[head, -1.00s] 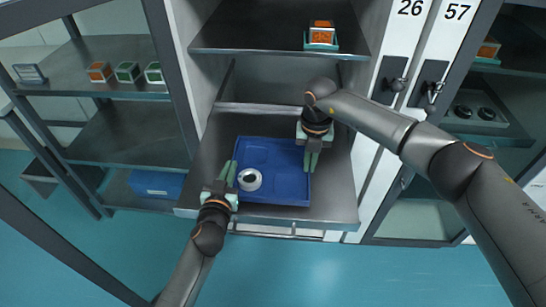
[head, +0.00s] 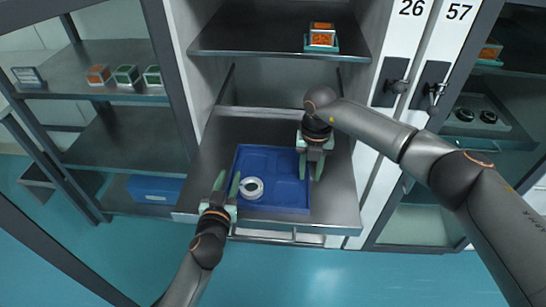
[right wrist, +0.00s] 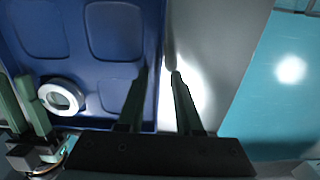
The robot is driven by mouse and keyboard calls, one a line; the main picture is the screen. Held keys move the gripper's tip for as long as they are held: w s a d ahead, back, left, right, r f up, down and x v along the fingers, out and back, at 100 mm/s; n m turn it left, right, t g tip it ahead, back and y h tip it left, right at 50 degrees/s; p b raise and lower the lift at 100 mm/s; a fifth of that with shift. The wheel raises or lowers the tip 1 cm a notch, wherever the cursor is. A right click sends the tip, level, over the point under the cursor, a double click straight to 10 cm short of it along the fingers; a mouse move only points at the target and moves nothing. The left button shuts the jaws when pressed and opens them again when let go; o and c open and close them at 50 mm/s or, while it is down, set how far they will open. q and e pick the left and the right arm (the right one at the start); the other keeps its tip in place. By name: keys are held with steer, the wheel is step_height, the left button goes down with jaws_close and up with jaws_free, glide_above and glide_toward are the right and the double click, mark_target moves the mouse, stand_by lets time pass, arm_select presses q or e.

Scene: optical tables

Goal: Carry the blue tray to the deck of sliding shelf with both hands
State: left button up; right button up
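The blue tray (head: 270,160) rests on the metal deck of the pulled-out sliding shelf (head: 335,200). It also shows in the right wrist view (right wrist: 72,60). A white ring-shaped part (head: 251,197) sits in the tray's left front area. My left gripper (head: 227,183) is open at the tray's left edge, its two green fingers spread apart. My right gripper (head: 311,170) is open at the tray's right edge. In the right wrist view its fingers (right wrist: 160,85) stand on either side of the tray's rim, with a gap to it.
A fixed shelf (head: 270,42) above the deck holds an orange-topped box (head: 321,38). A rack on the left holds small boxes (head: 126,73) and a blue bin (head: 155,188). White doors with handles (head: 396,87) stand to the right. Bare deck shows around the tray.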

arm_select(q)
steer(key=v, duration=1)
steer(key=shift+s+a, duration=0.1)
arm_select(e)
steer(key=shift+r, duration=0.2)
arm_select(q)
steer(key=shift+s, duration=0.5)
arm_select(e)
step_height(320, 180, up, 12)
steer(key=shift+f, duration=0.15)
